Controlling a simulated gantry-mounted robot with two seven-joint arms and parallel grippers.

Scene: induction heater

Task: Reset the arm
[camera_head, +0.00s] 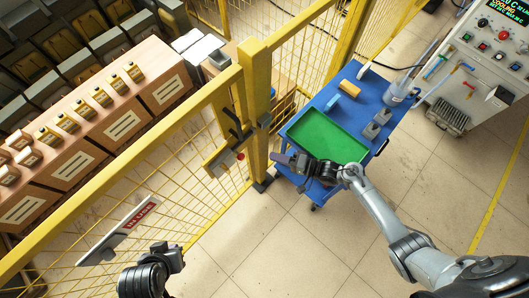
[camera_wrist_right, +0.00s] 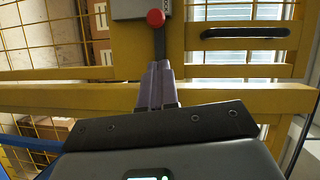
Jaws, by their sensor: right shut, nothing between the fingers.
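My right gripper (camera_head: 278,157) reaches in from the lower right in the head view, over the near left edge of the blue cart (camera_head: 287,131). Its dark fingers point left toward the yellow fence post and look empty. In the right wrist view the fingers (camera_wrist_right: 160,80) are closed together. Behind them is a lever with a red knob (camera_wrist_right: 156,18) on a grey box; I cannot tell whether they touch it. My left gripper (camera_head: 172,256) is at the bottom left of the head view, dark and partly turned away; its fingers are not clear.
The yellow fence (camera_head: 257,85) stands between my right gripper and the wooden crates (camera_head: 150,80) on the left. The cart carries a green tray (camera_head: 322,138) and small blocks. A control cabinet (camera_head: 490,60) stands at the upper right. The tiled floor below is clear.

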